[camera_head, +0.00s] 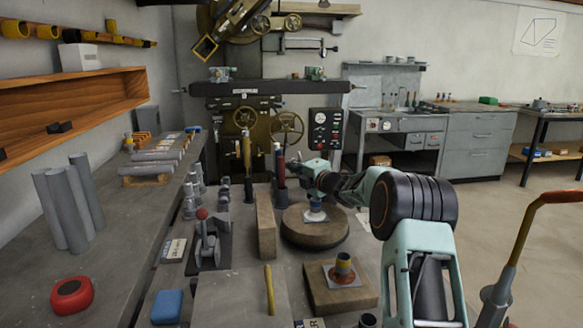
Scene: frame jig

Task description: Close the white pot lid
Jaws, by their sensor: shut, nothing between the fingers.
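I cannot make out a white pot or its lid for certain in the head view. A small white-based item with a blue upper part (315,212) stands on a round wooden block (300,235), below my wrist. My arm comes in from the right. My gripper (294,169) is at its far left end, above and behind the round block and close to a dark upright tool with a red part (280,165). The gripper is small and dark here; it is shut and holds nothing. I cannot tell whether it touches the upright tool.
A lever clamp with a red knob (203,235), a blue block (167,306) and a red round case (71,295) lie left. A milling machine (262,100) stands behind. Open floor lies right.

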